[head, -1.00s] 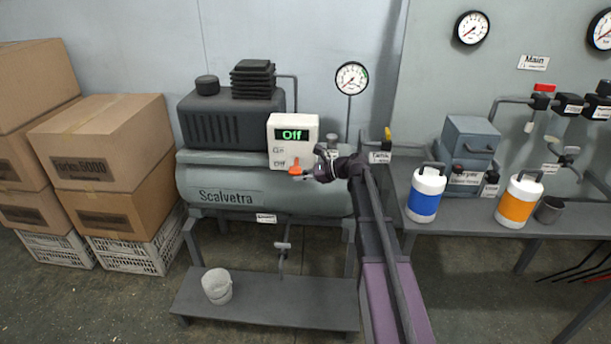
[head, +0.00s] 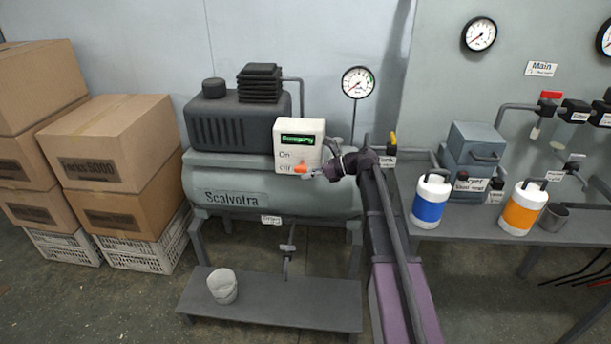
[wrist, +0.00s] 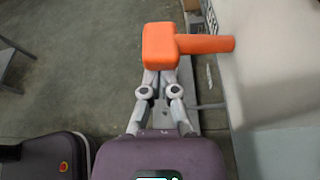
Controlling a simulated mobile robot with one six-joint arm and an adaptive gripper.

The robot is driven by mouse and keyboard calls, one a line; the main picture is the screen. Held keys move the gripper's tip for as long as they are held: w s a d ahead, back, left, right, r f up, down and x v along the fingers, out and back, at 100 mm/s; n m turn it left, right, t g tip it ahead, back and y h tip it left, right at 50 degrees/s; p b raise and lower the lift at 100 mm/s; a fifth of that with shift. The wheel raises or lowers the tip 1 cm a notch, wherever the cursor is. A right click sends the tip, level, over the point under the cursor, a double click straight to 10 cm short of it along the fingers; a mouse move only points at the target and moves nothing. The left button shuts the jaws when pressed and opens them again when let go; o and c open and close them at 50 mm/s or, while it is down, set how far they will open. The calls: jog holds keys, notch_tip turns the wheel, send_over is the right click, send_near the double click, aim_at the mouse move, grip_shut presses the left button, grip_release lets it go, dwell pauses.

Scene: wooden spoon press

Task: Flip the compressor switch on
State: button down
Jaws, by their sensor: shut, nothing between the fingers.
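The compressor (head: 275,190) stands against the wall, with a white switch box (head: 313,135) on its front. The box's display (head: 297,140) is lit green and appears to read "Pumping". Below it are the labels On and Off and an orange switch handle (head: 301,169). The handle fills the upper middle of the wrist view (wrist: 188,45), reaching right to the white box face. My gripper (wrist: 161,72) is shut and empty, its fingertips right at the near end of the handle, apparently touching it. In the head view my gripper (head: 317,173) partly hides the box's lower right.
A gauge (head: 357,83) stands right of the box. A bench (head: 440,222) at right holds a blue-banded canister (head: 430,200) and an orange-banded one (head: 523,209). Stacked cartons (head: 122,150) stand left. A low shelf (head: 290,305) below the compressor carries a grey cup (head: 222,286).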

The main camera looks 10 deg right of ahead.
jog(key=shift+a, duration=0.5)
jog(key=shift+r, duration=0.2)
jog(key=shift+d+r+p, duration=0.15)
jog(key=shift+r+p, duration=0.25)
jog(key=shift+p, duration=0.15)
jog(key=shift+w+r, duration=0.1)
jog(key=shift+w+r+p, duration=0.1)
jog(key=shift+w+p, duration=0.1)
jog(key=shift+p, duration=0.1)
